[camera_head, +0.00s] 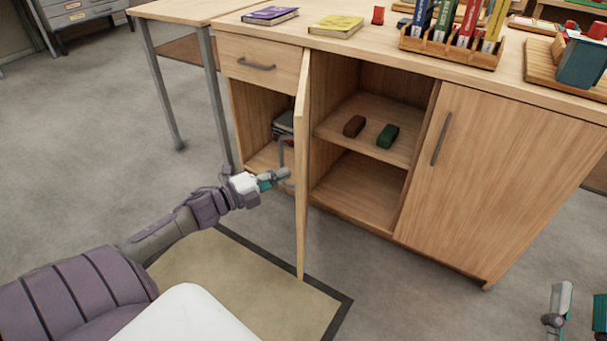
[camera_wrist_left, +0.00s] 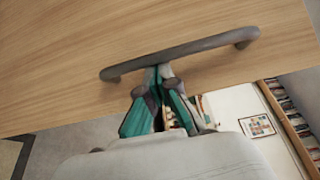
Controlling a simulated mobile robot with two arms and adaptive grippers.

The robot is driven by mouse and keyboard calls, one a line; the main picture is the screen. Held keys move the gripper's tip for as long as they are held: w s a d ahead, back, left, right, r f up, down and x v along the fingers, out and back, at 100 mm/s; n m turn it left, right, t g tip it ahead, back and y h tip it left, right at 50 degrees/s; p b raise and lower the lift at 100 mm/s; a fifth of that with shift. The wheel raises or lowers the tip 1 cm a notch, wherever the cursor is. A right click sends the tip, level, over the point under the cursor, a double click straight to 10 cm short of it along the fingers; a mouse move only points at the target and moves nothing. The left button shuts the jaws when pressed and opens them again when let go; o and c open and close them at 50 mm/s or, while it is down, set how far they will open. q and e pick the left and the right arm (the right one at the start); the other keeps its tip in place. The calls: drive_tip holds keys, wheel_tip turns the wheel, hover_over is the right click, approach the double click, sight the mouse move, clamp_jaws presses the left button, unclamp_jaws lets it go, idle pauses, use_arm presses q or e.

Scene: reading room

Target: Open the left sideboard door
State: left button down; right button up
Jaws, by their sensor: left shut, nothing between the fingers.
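The left sideboard door (camera_head: 302,190) stands swung well out from the sideboard and is seen almost edge-on in the head view. Its grey bar handle (camera_head: 283,150) is on the face turned left. The handle (camera_wrist_left: 185,52) also crosses the left wrist view, against the wooden door face (camera_wrist_left: 70,60). My left gripper (camera_head: 283,175) is at the handle, shut with nothing held. Its fingertips (camera_wrist_left: 160,76) are right at the bar; I cannot tell whether they touch it. My right gripper (camera_head: 580,308) is open and empty at the bottom right, apart from the sideboard.
The uncovered compartment holds a brown block and a green block (camera_head: 388,136) on its shelf (camera_head: 345,135). The right door (camera_head: 500,180) is closed. Books and a wooden rack (camera_head: 450,48) stand on top. A table (camera_head: 180,12) adjoins on the left. Floor in front is clear, with a mat (camera_head: 235,280).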

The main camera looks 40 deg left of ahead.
use_arm(q)
drive_tip(key=s+a, duration=0.3)
drive_tip(key=a, duration=0.7)
drive_tip(key=shift+s+a+m+h, duration=0.3)
drive_tip(key=shift+s+a, duration=0.05)
drive_tip(key=shift+a, duration=0.05)
